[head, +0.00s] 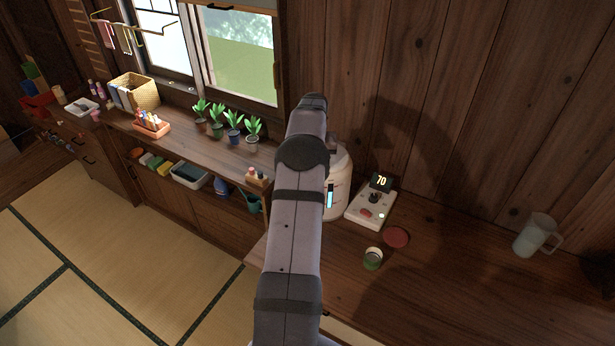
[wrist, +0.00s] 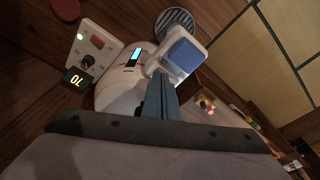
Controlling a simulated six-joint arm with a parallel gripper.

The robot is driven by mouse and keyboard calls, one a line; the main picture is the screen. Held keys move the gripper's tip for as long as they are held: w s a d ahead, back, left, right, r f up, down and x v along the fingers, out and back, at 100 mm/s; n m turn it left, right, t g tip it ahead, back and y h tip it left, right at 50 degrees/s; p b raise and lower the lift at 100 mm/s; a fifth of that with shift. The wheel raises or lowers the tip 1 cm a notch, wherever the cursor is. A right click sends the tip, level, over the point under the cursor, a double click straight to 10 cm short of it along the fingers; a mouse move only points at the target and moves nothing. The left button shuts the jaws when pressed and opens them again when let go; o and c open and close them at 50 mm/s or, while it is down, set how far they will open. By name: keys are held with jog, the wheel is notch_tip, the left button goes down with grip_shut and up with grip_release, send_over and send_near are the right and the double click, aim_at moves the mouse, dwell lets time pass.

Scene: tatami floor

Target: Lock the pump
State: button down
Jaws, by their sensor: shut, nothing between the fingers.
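The white pot (head: 340,180), which seems to be the pump dispenser, stands on the wooden counter and is partly hidden behind my arm in the head view. It has an upright cyan level strip (head: 330,196). In the wrist view the pot (wrist: 118,90) shows from close up, with a white part bearing a blue face (wrist: 184,54) projecting from it. My gripper (wrist: 160,80) is shut and empty, its fingers over the pot beside that part. I cannot tell whether they touch. A lock on the pump is not distinguishable. In the head view my fingertips are hidden.
A control box (head: 367,211) with a knob and a display reading 70 stands right of the pot. Potted plants (head: 233,125) line the left shelf. The front right counter is clear.

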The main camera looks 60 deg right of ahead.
jog(key=shift+f, duration=0.25)
jog(key=shift+r+p, duration=0.9)
jog(key=shift+r, duration=2.65)
